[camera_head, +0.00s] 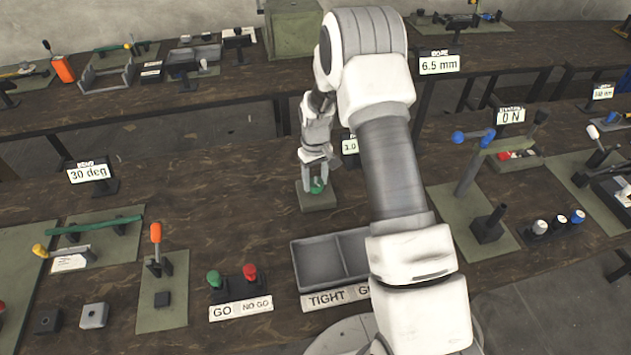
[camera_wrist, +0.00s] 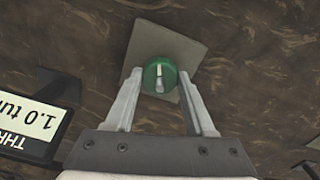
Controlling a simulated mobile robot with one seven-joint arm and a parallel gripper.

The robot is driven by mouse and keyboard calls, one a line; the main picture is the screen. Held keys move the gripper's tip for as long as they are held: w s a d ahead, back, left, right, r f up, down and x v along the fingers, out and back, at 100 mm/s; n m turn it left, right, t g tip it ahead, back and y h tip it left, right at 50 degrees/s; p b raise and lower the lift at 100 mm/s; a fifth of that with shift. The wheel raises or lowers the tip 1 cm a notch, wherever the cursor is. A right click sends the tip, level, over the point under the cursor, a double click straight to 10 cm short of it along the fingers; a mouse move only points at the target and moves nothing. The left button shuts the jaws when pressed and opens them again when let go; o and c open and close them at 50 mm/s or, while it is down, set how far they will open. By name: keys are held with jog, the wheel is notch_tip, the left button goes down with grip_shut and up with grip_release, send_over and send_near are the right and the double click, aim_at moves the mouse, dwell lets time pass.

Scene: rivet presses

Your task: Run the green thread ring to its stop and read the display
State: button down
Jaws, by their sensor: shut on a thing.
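The green thread ring (camera_head: 317,186) sits on a grey-green square base plate (camera_head: 319,203) on the dark table, in the middle of the head view. In the wrist view the ring (camera_wrist: 152,66) is round and green with a pale post at its centre, over the plate (camera_wrist: 183,46). My gripper (camera_wrist: 158,78) points down at it, and its two fingers are shut on the ring's sides. The display (camera_head: 350,146) stands just behind and right, partly hidden by my arm; it reads "1.0". In the wrist view the display (camera_wrist: 38,118) is upside down and cut off, reading "1.0 tu".
A grey two-part tray (camera_head: 318,262) marked "TIGHT" lies in front, partly behind my arm. Green and red GO/NO-GO gauges (camera_head: 232,283) stand to its left. A "30 deg" display (camera_head: 88,173) is far left. The table left of the ring is clear.

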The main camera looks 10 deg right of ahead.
aim_at(315, 182)
jog(key=shift+m+b, duration=0.4)
jog(key=shift+m, duration=0.5)
jog(key=shift+c, duration=1.3)
grip_release()
notch_tip(315, 182, up, 18)
jog(key=shift+f+b, duration=0.25)
jog(key=shift+b, duration=0.1)
